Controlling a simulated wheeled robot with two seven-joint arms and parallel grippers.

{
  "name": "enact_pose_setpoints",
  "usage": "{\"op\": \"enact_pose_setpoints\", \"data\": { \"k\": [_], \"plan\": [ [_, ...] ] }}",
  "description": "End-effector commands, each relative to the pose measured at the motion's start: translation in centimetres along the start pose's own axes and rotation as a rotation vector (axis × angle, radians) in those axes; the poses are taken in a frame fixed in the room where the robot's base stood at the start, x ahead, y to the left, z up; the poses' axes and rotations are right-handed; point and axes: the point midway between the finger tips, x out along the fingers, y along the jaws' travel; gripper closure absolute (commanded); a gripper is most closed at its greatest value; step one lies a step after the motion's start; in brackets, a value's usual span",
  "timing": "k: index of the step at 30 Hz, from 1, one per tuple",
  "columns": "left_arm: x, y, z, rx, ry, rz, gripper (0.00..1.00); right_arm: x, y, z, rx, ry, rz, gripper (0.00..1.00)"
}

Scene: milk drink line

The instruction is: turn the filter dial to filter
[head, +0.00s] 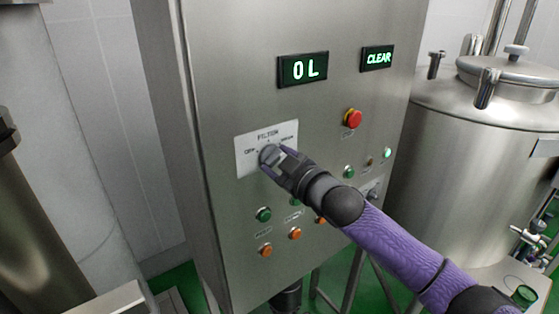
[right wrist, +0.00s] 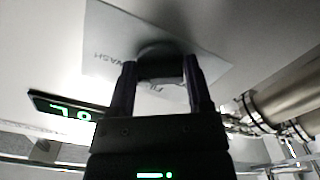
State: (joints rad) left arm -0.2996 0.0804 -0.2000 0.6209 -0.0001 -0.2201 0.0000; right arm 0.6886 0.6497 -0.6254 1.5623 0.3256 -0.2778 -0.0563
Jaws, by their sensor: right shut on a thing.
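In the right wrist view the dark dial (right wrist: 160,62) sits between the two fingers (right wrist: 160,82). The dial's pointer is hidden, so its setting cannot be told. My left gripper is not in view.
The cabinet has a display reading 0L (head: 303,69), a display reading CLEAR (head: 377,58) and a red stop button (head: 353,118). Green and orange buttons (head: 264,214) lie below the dial. A steel tank (head: 445,150) stands at the right.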

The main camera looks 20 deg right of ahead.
Motion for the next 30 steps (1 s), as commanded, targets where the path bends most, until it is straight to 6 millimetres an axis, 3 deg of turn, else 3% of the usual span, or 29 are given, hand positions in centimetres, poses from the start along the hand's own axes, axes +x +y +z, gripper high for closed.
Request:
{"op": "enact_pose_setpoints", "data": {
  "k": [30],
  "plan": [
    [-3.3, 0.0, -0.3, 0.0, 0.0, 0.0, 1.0, 0.0, 0.5, -0.3, -0.835, 0.002, 0.003, 0.95]
  ]
}}
